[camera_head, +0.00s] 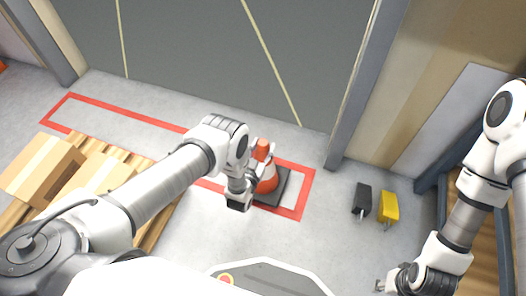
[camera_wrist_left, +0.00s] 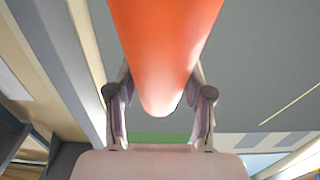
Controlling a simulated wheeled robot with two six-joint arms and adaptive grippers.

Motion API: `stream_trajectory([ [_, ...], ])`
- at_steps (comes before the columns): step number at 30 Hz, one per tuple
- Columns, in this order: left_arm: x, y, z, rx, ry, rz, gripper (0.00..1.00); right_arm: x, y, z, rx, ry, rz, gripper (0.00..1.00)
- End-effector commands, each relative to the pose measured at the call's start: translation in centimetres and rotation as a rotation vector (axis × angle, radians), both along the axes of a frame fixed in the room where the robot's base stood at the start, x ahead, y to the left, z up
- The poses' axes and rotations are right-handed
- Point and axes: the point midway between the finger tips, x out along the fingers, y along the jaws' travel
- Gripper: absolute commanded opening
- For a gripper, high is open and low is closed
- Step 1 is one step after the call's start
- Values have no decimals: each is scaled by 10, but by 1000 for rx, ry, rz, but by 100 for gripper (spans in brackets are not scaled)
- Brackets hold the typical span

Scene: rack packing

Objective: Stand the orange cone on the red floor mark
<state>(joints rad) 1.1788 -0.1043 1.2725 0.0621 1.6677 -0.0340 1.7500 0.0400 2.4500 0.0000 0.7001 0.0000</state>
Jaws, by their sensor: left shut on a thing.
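The orange cone (camera_head: 267,174) has a white band and a dark square base, and looks about upright. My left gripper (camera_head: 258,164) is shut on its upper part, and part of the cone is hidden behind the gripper. The red floor mark (camera_head: 308,188) is a long rectangular outline; the cone's base appears within its right end. I cannot tell whether the base touches the floor. In the left wrist view the orange cone (camera_wrist_left: 165,45) lies between both fingers. My right gripper (camera_head: 382,286) is low at the right, away from the cone; its opening is unclear.
Cardboard boxes (camera_head: 42,168) sit on a wooden pallet (camera_head: 128,160) at the left. A black object (camera_head: 362,199) and a yellow object (camera_head: 388,207) stand on the floor at the right. A large grey door (camera_head: 215,60) and its frame are behind the mark.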

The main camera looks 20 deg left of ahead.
Motion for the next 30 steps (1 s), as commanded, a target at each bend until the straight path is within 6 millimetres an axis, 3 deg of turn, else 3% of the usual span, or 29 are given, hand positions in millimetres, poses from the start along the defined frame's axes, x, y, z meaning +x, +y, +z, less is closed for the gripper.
stream_trajectory([
  [4, 1, 0, -17, 0, -4, 0, 0, 0, 0, -12, 0, 0, 0, 40],
  [16, 1, 0, -21, 0, -5, 0, 0, 0, 0, -14, 0, 0, 0, 40],
  [17, 0, 0, -22, 0, -1, 0, 55, 0, 0, -14, 0, 0, 0, 40],
  [18, 0, 0, -21, 0, -2, 0, 69, 0, 0, -13, 0, 0, 0, 40],
  [19, 0, 0, -21, 0, -1, 0, 76, 0, 0, -13, 0, 0, 0, 40],
  [30, 0, 0, -15, 0, -2, 0, 76, 0, 0, -8, 0, 0, 0, 40],
])
